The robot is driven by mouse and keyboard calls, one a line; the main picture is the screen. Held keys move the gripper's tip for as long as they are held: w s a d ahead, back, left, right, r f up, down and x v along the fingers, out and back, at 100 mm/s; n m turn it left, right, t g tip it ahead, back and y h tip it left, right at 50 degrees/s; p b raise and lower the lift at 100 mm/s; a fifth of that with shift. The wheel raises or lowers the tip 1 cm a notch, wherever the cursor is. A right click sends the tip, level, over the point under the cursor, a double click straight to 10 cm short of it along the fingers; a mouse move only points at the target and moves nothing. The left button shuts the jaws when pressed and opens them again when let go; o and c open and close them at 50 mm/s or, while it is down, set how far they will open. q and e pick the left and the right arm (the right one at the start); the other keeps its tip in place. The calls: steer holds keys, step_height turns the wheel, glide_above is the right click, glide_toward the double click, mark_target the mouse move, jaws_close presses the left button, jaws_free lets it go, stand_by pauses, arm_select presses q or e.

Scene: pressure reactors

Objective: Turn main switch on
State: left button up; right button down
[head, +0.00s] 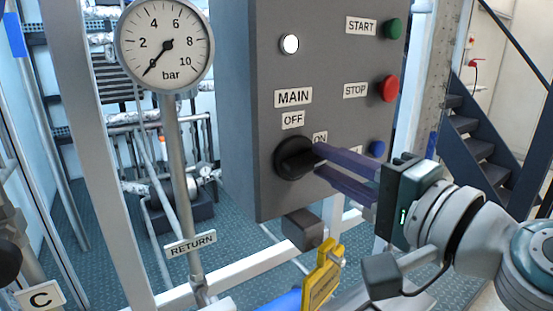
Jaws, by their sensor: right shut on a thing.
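The main switch (291,158) is a black rotary knob low on the grey control box (335,60). A MAIN label and an OFF label (293,120) sit above it, and an ON label (320,137) sits at its upper right. My right gripper (318,160) comes in from the right, its long dark purple fingers reaching the knob's right side. It is shut on the knob's handle. The handle appears to lie roughly sideways, tilted slightly; its exact pointing direction is partly hidden by the fingers. My left gripper is not in view.
A green START button (393,28), a red STOP button (389,88) and a blue button (377,148) line the box's right side. A white lamp (289,44) is at upper left. A pressure gauge (165,45) stands left.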

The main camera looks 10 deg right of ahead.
steer(key=shift+m, duration=0.5)
steer(key=shift+f, duration=0.1)
steer(key=c, duration=0.7)
jaws_free()
steer(key=shift+c, duration=0.2)
steer(key=b+v, duration=0.2)
steer(key=v, duration=0.8)
steer(key=shift+b, duration=0.4)
